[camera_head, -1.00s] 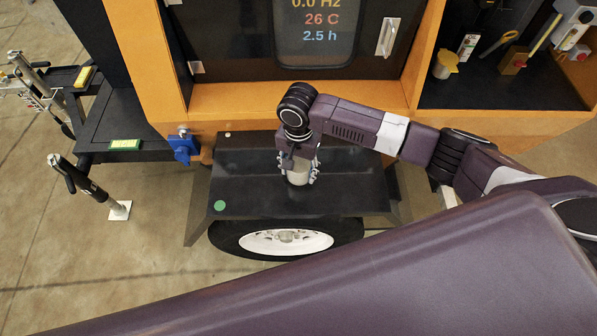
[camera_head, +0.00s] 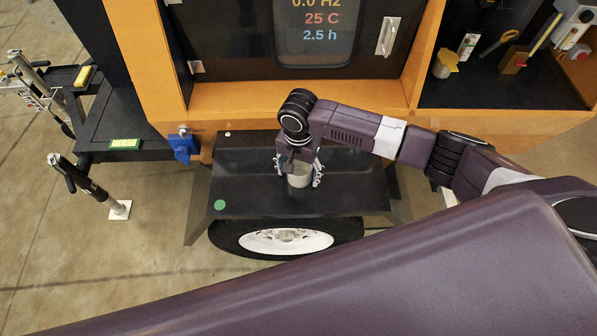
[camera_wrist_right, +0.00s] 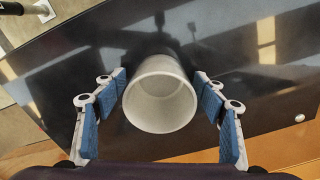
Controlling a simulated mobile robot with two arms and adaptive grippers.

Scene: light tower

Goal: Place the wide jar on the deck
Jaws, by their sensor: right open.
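The wide jar (camera_head: 299,175) is a pale grey, open-topped cylinder. It stands upright on the black deck (camera_head: 345,190) above the wheel. My right gripper (camera_head: 299,182) is open around the jar, with one finger on each side. In the right wrist view the jar (camera_wrist_right: 161,95) looks empty, and the blue finger pads of my right gripper (camera_wrist_right: 163,112) stand apart from its wall with a gap on both sides. The deck (camera_wrist_right: 240,35) also shows there, dark and glossy. My left gripper is not in view.
A green dot (camera_head: 220,205) marks the deck's front left corner. The orange frame (camera_head: 245,97) rises behind the deck. A shelf (camera_head: 500,92) at the right holds a yellow-lidded cup (camera_head: 444,65) and other items. The deck is clear around the jar.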

